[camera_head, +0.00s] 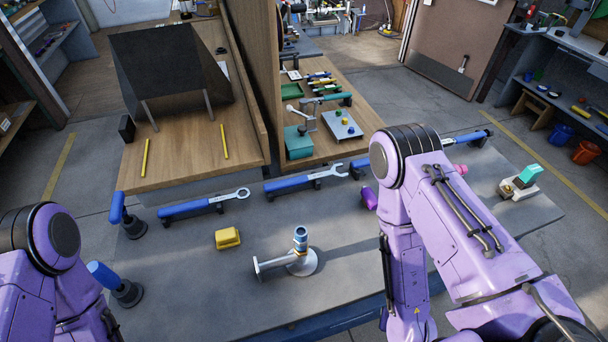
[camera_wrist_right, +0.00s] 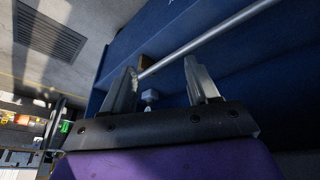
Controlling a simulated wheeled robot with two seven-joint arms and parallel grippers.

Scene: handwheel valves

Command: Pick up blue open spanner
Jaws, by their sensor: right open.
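A blue-handled spanner with an open silver jaw (camera_head: 304,180) lies on holders along the far edge of the grey bench in the head view. A blue spanner with a closed ring end (camera_head: 203,205) lies to its left. Another blue handle (camera_head: 466,138) lies at the right, with its other end hidden by my right arm. My right gripper (camera_wrist_right: 163,82) is open and empty in the right wrist view, facing a dark blue panel with a metal rod. It is out of sight in the head view. My left arm shows at the lower left, but its gripper is out of frame.
On the grey bench (camera_head: 200,290) stand a yellow block (camera_head: 228,238), a grey valve-like fitting (camera_head: 300,258), a purple object (camera_head: 369,198) and two blue-handled pieces at the left. A wooden table (camera_head: 190,165) stands behind. The bench's front middle is clear.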

